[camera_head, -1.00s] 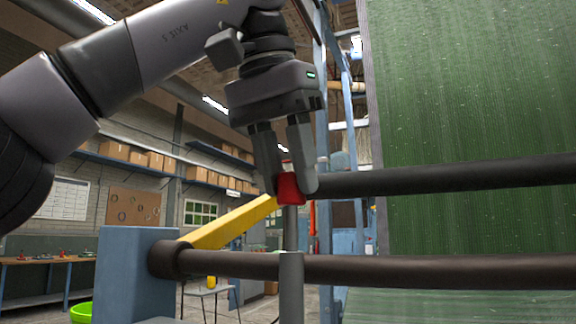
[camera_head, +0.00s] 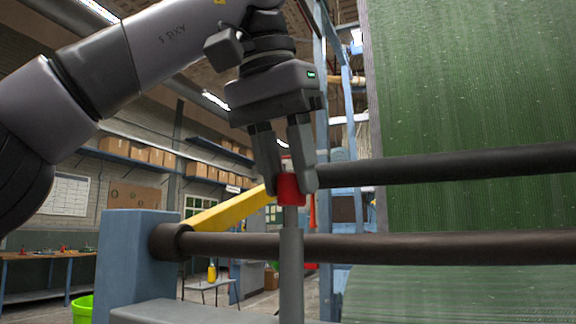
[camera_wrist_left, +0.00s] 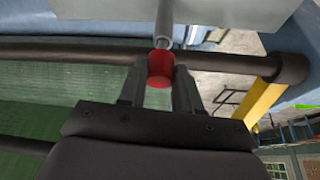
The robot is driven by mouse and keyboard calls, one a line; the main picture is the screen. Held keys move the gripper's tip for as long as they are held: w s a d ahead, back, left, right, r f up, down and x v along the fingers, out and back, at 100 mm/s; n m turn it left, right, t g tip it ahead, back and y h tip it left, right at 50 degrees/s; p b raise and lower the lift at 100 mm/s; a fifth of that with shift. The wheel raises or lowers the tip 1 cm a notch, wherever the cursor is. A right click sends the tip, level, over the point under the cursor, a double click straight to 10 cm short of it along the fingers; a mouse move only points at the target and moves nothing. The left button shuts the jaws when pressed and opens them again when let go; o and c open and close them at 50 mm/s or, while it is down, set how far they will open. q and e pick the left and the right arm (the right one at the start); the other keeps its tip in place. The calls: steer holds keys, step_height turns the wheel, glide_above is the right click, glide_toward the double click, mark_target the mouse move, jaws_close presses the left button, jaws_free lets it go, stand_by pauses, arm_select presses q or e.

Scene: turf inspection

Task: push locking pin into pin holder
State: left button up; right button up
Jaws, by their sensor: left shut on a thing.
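The locking pin has a red head (camera_head: 290,189) and a thin grey shaft below it. My left gripper (camera_head: 285,185) points down and is shut on the red head. The pin holder is a grey upright tube (camera_head: 291,275) directly below the pin. The shaft meets the tube's top, and a short length of shaft shows between tube and head. In the left wrist view the red head (camera_wrist_left: 161,68) sits between the two fingers, with the grey tube (camera_wrist_left: 164,22) beyond it. How deep the shaft is inside the tube is hidden. My right gripper is not in view.
Two dark horizontal bars, an upper one (camera_head: 450,164) and a lower one (camera_head: 430,248), run close by the pin. A yellow bar (camera_head: 232,211) and a blue post (camera_head: 138,262) stand to the left. Green turf (camera_head: 475,90) hangs behind at right.

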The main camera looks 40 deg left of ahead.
arm_select(q)
steer(key=o, duration=1.1)
steer(key=shift+s+r+p, duration=0.15)
steer(key=shift+r+p, duration=0.3)
steer(key=shift+r, duration=0.05)
steer(key=p+v, duration=0.5)
steer(key=v, duration=0.1)
steer(key=shift+s, duration=0.1)
